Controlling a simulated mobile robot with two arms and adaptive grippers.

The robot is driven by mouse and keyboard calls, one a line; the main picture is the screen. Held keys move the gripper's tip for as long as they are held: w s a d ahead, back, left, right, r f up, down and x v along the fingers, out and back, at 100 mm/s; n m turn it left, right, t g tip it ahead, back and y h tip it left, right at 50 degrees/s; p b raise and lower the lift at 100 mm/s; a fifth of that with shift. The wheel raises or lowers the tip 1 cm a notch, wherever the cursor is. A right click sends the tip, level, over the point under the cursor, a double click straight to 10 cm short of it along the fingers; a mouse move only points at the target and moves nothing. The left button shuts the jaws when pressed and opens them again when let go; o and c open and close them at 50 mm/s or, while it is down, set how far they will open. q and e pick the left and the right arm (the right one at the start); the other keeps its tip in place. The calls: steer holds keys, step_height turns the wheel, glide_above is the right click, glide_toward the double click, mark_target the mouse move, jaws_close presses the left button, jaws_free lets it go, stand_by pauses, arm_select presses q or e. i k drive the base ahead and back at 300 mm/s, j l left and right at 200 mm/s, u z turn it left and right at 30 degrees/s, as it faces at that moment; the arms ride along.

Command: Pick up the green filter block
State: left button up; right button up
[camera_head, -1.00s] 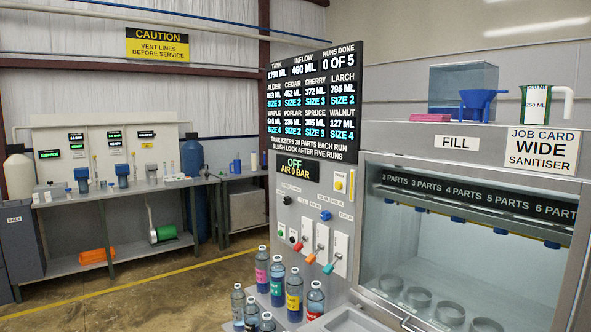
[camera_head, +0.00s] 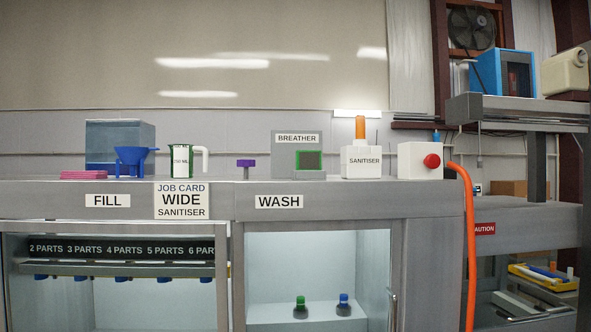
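A block with a green frame and a dark face (camera_head: 309,160) shows at the lower right of the grey housing labelled BREATHER (camera_head: 284,152), on top of the wash cabinet. It looks like the green filter block. I cannot tell whether it is set into the housing or stands in front of it. Neither of my grippers is in view.
Left of the housing are a purple knob piece (camera_head: 246,165), a measuring jug (camera_head: 181,160), a blue funnel (camera_head: 133,160) and a pink stack (camera_head: 84,175). Right are a sanitiser bottle (camera_head: 361,162), a box with a red button (camera_head: 418,161) and an orange hose (camera_head: 466,240).

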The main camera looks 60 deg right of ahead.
mark_target(305, 160)
steer(key=z, duration=1.9)
